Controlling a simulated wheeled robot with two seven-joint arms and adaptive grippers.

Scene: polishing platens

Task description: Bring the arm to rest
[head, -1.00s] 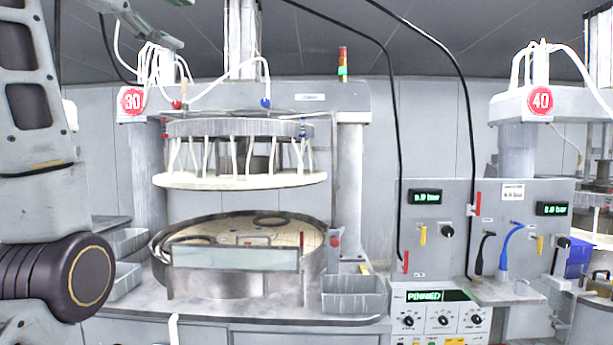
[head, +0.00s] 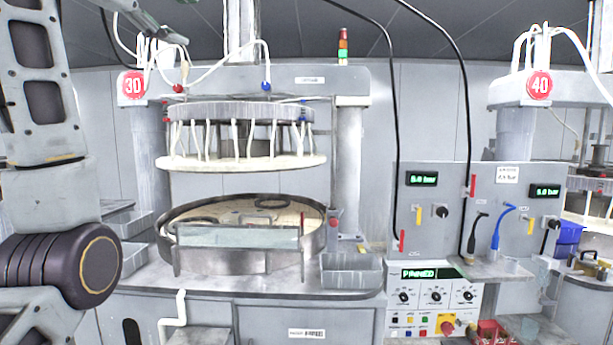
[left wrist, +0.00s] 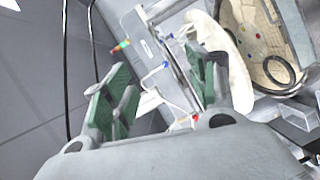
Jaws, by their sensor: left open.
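My left arm stands raised along the left edge of the head view, its dark round joint in front of the machine's left side. In the left wrist view my left gripper (left wrist: 160,88) is open, with green pads on two separated fingers and nothing between them. The machine lies beyond the fingers. A grey part with a little green at the top left of the head view may be this gripper, but it is cut off. My right arm and gripper are in neither view.
The upper platen (head: 240,162) hangs above the round lower platen (head: 178,218). Grey bins (head: 352,277) flank it. A control panel (head: 462,205) with black cables stands right. Station 40 (head: 540,86) is farther right. Red items (head: 492,333) lie at the bottom right.

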